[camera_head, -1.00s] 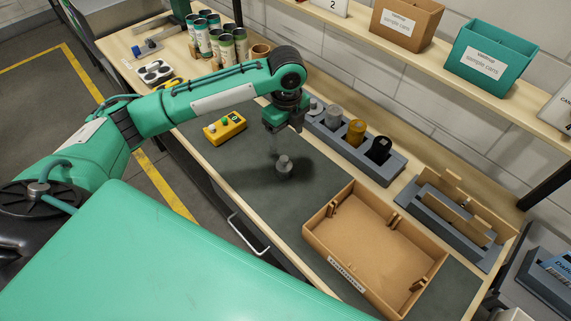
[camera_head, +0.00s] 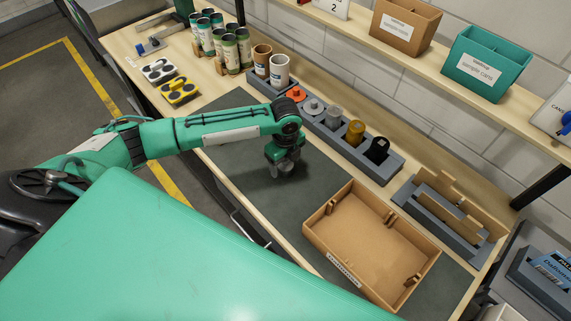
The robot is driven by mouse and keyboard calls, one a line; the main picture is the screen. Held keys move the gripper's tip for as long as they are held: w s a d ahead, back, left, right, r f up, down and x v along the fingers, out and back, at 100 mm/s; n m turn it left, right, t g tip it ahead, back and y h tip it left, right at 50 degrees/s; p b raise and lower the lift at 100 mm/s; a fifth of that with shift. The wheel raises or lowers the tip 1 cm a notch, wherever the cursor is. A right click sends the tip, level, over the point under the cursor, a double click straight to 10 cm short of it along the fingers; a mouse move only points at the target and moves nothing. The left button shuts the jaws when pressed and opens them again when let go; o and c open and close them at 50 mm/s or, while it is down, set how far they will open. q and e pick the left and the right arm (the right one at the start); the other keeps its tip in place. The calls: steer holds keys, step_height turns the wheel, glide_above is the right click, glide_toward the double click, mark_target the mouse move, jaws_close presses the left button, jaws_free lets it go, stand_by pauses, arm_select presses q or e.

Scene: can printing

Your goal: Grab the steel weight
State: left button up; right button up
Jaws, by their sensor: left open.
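My left gripper (camera_head: 284,166) points down over the dark mat (camera_head: 320,190) on the bench. Its open fingers are low, at the place where the small grey steel weight stood in the earlier view. The weight is now hidden or nearly hidden by the gripper, so I cannot tell whether the fingers touch it. My right gripper is out of view.
A grey holder (camera_head: 395,172) with coloured pieces stands just behind the gripper. A brown open tray (camera_head: 375,245) lies to the right. Several cans (camera_head: 230,52) stand at the back left. The mat between gripper and tray is clear.

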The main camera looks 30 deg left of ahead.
arm_select(q)
steer(key=shift+w+r, duration=0.1)
steer(key=c, duration=1.5)
